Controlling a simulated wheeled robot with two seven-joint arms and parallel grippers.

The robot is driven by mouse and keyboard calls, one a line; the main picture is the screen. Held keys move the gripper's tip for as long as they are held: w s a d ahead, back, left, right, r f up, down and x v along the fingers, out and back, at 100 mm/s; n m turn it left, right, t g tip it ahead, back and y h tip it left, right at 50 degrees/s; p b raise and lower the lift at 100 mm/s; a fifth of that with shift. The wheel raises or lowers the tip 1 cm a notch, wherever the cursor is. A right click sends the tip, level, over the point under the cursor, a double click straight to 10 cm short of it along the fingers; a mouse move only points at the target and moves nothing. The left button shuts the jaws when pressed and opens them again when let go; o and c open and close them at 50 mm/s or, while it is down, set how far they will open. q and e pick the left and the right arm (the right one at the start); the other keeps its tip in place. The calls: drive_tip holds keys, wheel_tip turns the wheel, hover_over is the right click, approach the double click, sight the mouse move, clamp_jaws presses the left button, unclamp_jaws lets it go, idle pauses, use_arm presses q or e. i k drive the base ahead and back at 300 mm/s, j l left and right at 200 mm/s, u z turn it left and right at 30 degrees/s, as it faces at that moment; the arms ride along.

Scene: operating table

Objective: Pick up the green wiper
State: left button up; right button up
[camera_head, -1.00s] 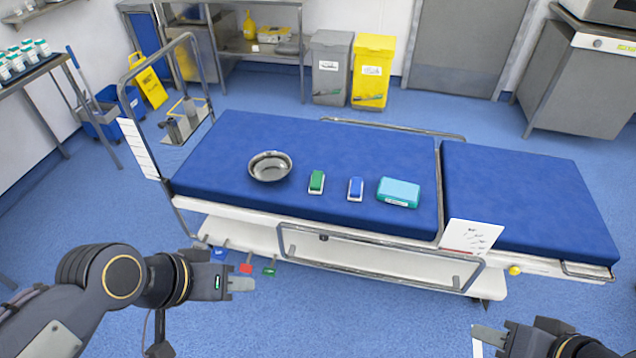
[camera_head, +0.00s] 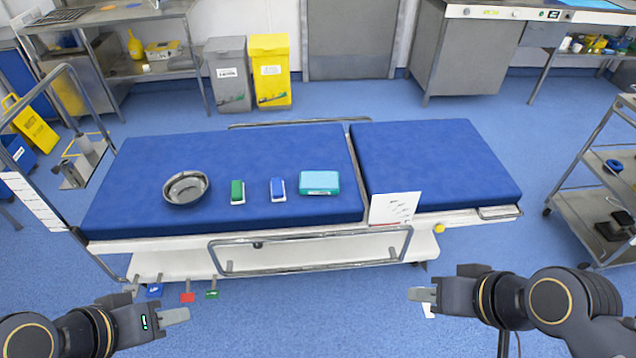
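The green wiper (camera_head: 238,191) is a small block with a white base. It lies on the blue mattress of the operating table (camera_head: 300,150), between a steel bowl (camera_head: 186,188) on its left and a blue wiper (camera_head: 277,189) on its right. My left gripper (camera_head: 176,316) is in front of the table at the lower left, well short of the wiper. My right gripper (camera_head: 422,294) is in front of the table at the lower right, pointing left. Both hold nothing that I can see. The finger gap of each is too small to judge.
A teal box (camera_head: 319,182) lies right of the blue wiper. A metal side rail (camera_head: 310,252) runs along the table's front edge, with a white sign (camera_head: 394,208) beside it. A steel cart (camera_head: 590,195) stands at the right.

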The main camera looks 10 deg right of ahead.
sight(237, 188)
drive_tip(key=i+l+u, duration=0.3)
drive_tip(key=i+l, duration=0.3)
drive_tip(key=i, duration=0.15)
drive_tip(key=i+l+u, duration=0.35)
drive_tip(key=i+l, duration=0.3)
drive_tip(key=l, duration=0.15)
